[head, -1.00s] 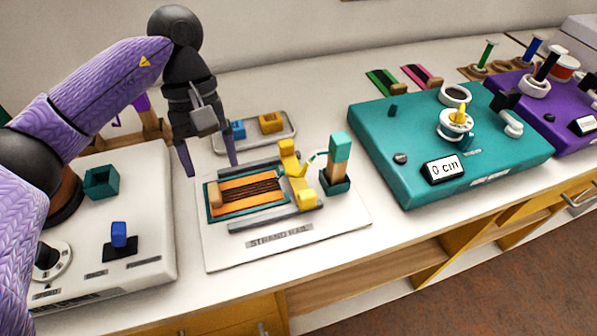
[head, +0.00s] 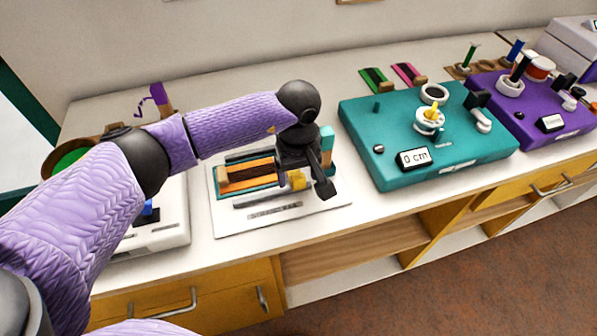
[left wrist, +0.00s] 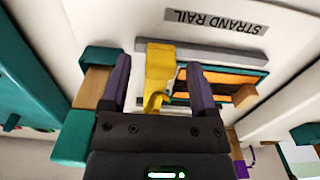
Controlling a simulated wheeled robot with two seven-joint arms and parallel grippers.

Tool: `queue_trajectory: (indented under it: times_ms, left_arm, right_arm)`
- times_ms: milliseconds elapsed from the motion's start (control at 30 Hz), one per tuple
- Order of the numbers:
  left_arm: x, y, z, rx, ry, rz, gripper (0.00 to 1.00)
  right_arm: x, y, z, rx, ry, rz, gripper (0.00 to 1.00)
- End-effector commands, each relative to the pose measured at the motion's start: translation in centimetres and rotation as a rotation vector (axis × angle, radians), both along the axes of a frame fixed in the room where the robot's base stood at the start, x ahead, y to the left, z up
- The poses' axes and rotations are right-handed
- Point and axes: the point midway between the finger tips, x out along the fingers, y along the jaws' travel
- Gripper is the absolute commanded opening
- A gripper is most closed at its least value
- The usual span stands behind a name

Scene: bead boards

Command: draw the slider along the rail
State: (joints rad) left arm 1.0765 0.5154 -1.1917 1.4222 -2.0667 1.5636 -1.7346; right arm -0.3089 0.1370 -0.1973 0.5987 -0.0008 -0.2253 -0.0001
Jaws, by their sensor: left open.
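The yellow slider (head: 297,181) spans the rails of the white strand rail board, mostly hidden behind my left gripper (head: 303,168) in the head view. In the left wrist view the slider (left wrist: 158,58) lies between the two purple fingers of my open left gripper (left wrist: 158,66). The fingers stand apart on either side of it; I cannot tell whether either one touches it. The grey rail (head: 259,200) runs along the front of the orange strand panel (head: 232,183). My right gripper is out of view.
A teal-topped post (head: 327,140) stands on the board just right of my gripper; its teal block shows close to one finger in the wrist view (left wrist: 75,140). A teal box (head: 385,170) with a 0 cm display stands further right. A purple box (head: 530,125) is beyond it.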

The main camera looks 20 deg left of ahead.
Motion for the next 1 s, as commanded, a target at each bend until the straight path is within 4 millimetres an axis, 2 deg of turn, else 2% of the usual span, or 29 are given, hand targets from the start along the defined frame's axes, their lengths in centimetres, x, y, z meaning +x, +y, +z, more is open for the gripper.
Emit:
queue_trajectory:
  times_ms: [100,400,467,1000]
  left_arm:
    - [0.0,0.0,0.07,0.0,0.0,0.0,0.74]
    - [-0.01,0.01,0.09,-0.001,0.001,0.0,0.11]
    - [-0.01,0.0,0.09,-0.001,0.001,0.0,0.0]
    - [0.0,0.0,0.12,-0.001,0.001,0.0,0.0]
  right_arm:
    - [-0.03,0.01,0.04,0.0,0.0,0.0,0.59]
    - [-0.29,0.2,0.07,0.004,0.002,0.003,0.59]
    - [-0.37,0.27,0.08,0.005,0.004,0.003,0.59]
    - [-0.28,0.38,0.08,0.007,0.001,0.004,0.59]
